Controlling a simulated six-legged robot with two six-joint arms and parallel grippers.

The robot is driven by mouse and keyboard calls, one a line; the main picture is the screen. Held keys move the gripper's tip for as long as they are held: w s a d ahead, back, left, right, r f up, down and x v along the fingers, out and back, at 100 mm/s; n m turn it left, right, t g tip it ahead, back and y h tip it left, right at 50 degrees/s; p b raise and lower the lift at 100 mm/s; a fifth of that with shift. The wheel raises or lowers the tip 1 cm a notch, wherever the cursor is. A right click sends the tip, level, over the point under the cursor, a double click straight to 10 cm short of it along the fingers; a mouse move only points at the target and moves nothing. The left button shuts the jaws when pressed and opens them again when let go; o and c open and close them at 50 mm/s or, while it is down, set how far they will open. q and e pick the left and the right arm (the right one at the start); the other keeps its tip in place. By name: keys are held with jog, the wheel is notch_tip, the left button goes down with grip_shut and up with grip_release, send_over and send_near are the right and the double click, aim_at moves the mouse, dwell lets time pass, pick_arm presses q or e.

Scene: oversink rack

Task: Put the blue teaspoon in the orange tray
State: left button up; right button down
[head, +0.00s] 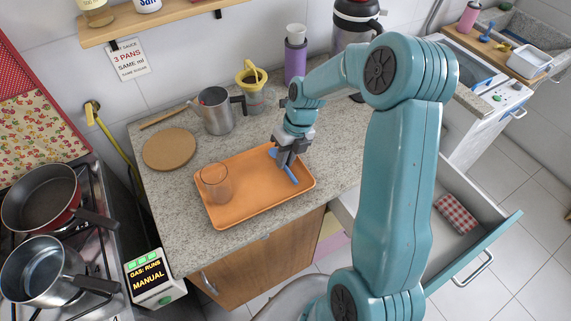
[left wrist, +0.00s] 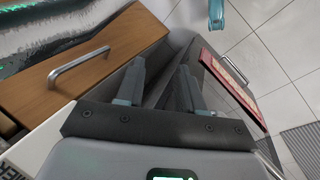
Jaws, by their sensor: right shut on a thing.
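The orange tray (head: 248,207) lies on the speckled counter, with a clear glass (head: 216,184) standing in its left part. My right gripper (head: 286,160) is shut on the blue teaspoon (head: 291,175) over the tray's right end. The teaspoon slants down to the right, within the tray's outline. I cannot tell whether it touches the tray floor; the fingers hide part of it. My left gripper (left wrist: 160,88) shows only in the left wrist view, with its fingers apart and nothing seen between them.
A cork mat (head: 169,149), a metal pitcher (head: 215,112) and a purple bottle (head: 295,60) stand behind the tray. A stove with pans (head: 42,270) is at the left. An open drawer (head: 490,245) sticks out at the right. In the left wrist view, a wooden drawer front (left wrist: 110,50) is near my left gripper.

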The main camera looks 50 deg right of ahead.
jog(key=shift+w+d+f, duration=0.1)
jog(key=shift+f, duration=0.1)
pick_arm(q)
jog(key=shift+f, duration=0.1)
jog(key=shift+f, duration=0.1)
pick_arm(e)
jog(key=shift+f, duration=0.2)
jog(key=c, duration=1.1)
grip_release()
jog(key=shift+s+a+f, duration=0.1)
jog(key=shift+s+a, duration=0.1)
jog(key=shift+s, duration=0.1)
pick_arm(q)
notch_tip(320, 180, up, 9)
jog(key=p, duration=0.8)
jog(key=shift+f+p, duration=0.2)
jog(key=shift+p, duration=0.2)
pick_arm(e)
jog(key=w+v, duration=0.1)
jog(key=v, duration=1.1)
jog(key=shift+s+r, duration=0.3)
jog(key=shift+r, duration=0.1)
